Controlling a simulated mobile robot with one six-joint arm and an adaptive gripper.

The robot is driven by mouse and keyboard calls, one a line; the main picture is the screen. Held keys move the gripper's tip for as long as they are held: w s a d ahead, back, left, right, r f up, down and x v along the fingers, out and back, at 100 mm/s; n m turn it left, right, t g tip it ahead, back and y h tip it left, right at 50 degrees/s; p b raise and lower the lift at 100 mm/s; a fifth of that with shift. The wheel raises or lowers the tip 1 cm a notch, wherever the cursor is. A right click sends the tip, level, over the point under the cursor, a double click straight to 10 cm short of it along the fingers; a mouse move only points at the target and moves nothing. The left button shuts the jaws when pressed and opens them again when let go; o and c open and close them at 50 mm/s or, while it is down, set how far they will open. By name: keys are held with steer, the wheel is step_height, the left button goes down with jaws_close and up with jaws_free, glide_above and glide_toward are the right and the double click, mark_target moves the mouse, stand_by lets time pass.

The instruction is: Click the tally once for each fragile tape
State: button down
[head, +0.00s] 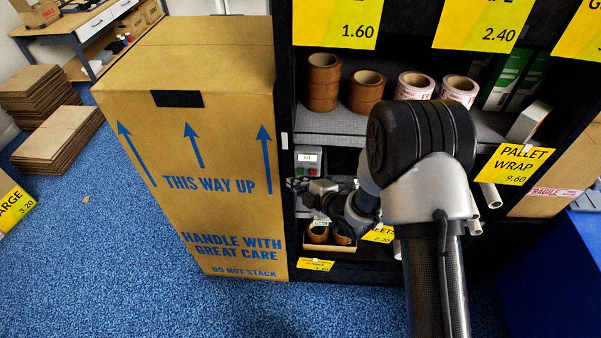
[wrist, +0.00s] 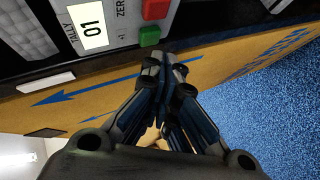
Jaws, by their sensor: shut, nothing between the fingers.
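The tally (head: 308,160) is a small grey box with a display, a red button and a green button inside the shelf unit. In the wrist view its display (wrist: 92,27) reads 01. The red button (wrist: 155,9) is marked ZERO and the green button (wrist: 149,36) is marked +1. My gripper (wrist: 166,60) is shut and empty, its tips just beside the green button; I cannot tell whether they touch it. Two white rolls with red print, fragile tape (head: 415,86) and another fragile tape (head: 459,90), stand on the shelf above.
Brown tape rolls (head: 323,82) stand left of the white rolls. A tall carton (head: 200,150) stands against the shelf unit's left side. A small bin with brown rolls (head: 318,234) sits below the tally. Open blue floor (head: 120,260) lies at left.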

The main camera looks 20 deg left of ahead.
steer(key=shift+w+a+b, duration=0.1)
steer(key=shift+w+b, duration=0.3)
steer(key=shift+w+a+b, duration=0.1)
steer(key=shift+w+b, duration=0.2)
steer(key=shift+w, duration=0.2)
stand_by(0.7)
steer(key=shift+s, duration=0.15)
steer(key=shift+s+d+b, duration=0.2)
steer(key=shift+s+b, duration=0.1)
steer(key=shift+s, duration=0.45)
steer(key=shift+s+d+b, duration=0.2)
steer(key=shift+s+b, duration=0.1)
steer(key=shift+s, duration=0.5)
steer(key=shift+s+d+b, duration=0.2)
steer(key=shift+s+b, duration=0.05)
steer(key=shift+s, duration=0.6)
steer(key=shift+s+d+b, duration=0.2)
steer(key=shift+s+b, duration=0.1)
steer(key=shift+s, duration=0.5)
